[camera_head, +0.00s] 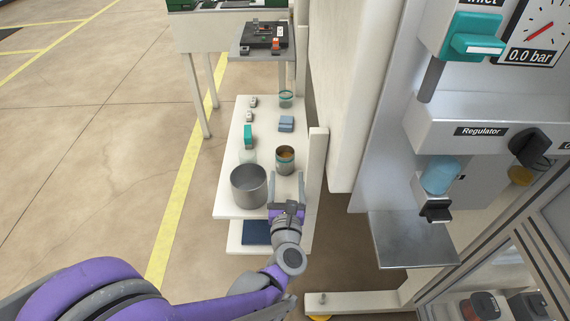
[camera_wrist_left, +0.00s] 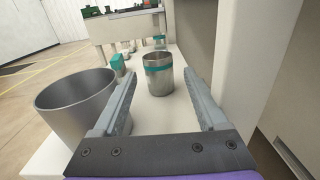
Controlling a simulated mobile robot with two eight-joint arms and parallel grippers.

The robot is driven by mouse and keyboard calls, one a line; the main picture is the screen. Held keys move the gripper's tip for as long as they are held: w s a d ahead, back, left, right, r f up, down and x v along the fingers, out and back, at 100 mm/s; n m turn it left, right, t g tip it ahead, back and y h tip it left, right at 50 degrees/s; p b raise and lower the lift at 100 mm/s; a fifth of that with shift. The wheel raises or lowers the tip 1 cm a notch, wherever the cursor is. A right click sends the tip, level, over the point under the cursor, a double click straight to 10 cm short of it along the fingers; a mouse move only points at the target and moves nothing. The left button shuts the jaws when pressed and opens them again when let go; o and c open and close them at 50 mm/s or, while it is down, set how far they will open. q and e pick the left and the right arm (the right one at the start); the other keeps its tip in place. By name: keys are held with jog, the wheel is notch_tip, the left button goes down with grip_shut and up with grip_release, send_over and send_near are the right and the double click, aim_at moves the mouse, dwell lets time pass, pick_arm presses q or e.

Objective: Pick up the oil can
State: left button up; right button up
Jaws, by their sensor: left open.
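A small open metal can (camera_head: 285,163) with brownish contents stands upright on the white shelf in the head view, and appears to be the oil can. In the left wrist view the can (camera_wrist_left: 159,80) shows a teal band and stands ahead, roughly between the lines of my fingers. My left gripper (camera_head: 287,185) is open, just on the near side of the can. Nothing is between its fingers. My right gripper is not in view.
A larger grey metal pot (camera_head: 248,188) stands close left of my left gripper. A white post (camera_head: 316,165) rises close on the right. A teal item (camera_head: 248,138), a blue block (camera_head: 286,124) and a green-rimmed glass (camera_head: 286,98) stand farther back on the white shelf (camera_head: 265,108).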

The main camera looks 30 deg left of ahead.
aim_at(285, 159)
pick_arm(q)
jog(key=shift+w+a+f+n+y, duration=0.1)
jog(key=shift+a+f+n+y, duration=0.05)
jog(key=shift+a+n+y, duration=0.15)
jog(key=x, duration=0.5)
jog(key=shift+w+a+b, duration=0.1)
jog(key=shift+w+b, duration=0.05)
jog(key=shift+b, duration=0.2)
jog(key=x, duration=0.2)
jog(key=b+x, duration=0.1)
jog(key=x, duration=0.1)
jog(key=shift+f, duration=0.25)
jog(key=shift+w+a, duration=0.25)
jog(key=shift+w, duration=0.2)
jog(key=shift+r, duration=0.1)
grip_shut()
